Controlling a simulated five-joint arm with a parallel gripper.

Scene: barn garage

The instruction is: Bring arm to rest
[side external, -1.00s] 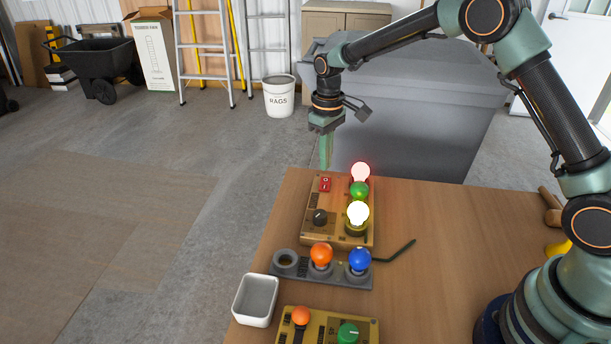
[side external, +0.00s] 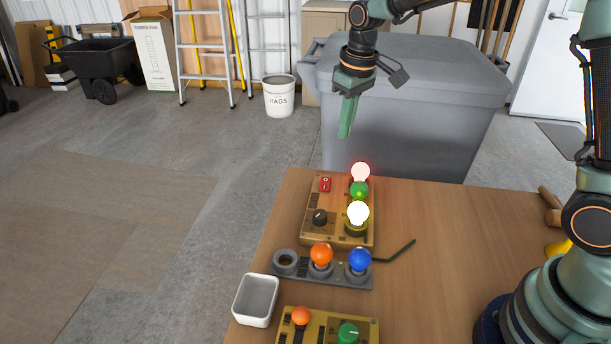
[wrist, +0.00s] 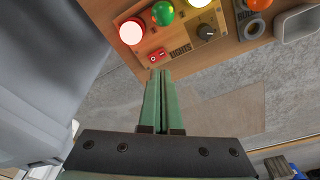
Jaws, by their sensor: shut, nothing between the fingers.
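My gripper (side external: 345,131) is shut and empty. In the side external view it hangs above the far edge of the table, clear of the lights box (side external: 310,234). In the wrist view the two green fingers of my gripper (wrist: 159,75) lie together. The box carries a red bulb (side external: 360,173) that is lit, a green bulb (side external: 359,190), a bright lit bulb (side external: 358,213), a dark knob (side external: 320,217) and a red switch (side external: 325,185). The red switch also shows in the wrist view (wrist: 157,57), just beyond the fingertips in the picture.
A grey bulb holder (side external: 300,272) bears an orange bulb (side external: 321,254) and a blue bulb (side external: 359,260); one socket is empty. A white tray (side external: 240,303) and a yellow box (side external: 313,333) stand nearer. A large grey bin (side external: 430,110) stands behind the table.

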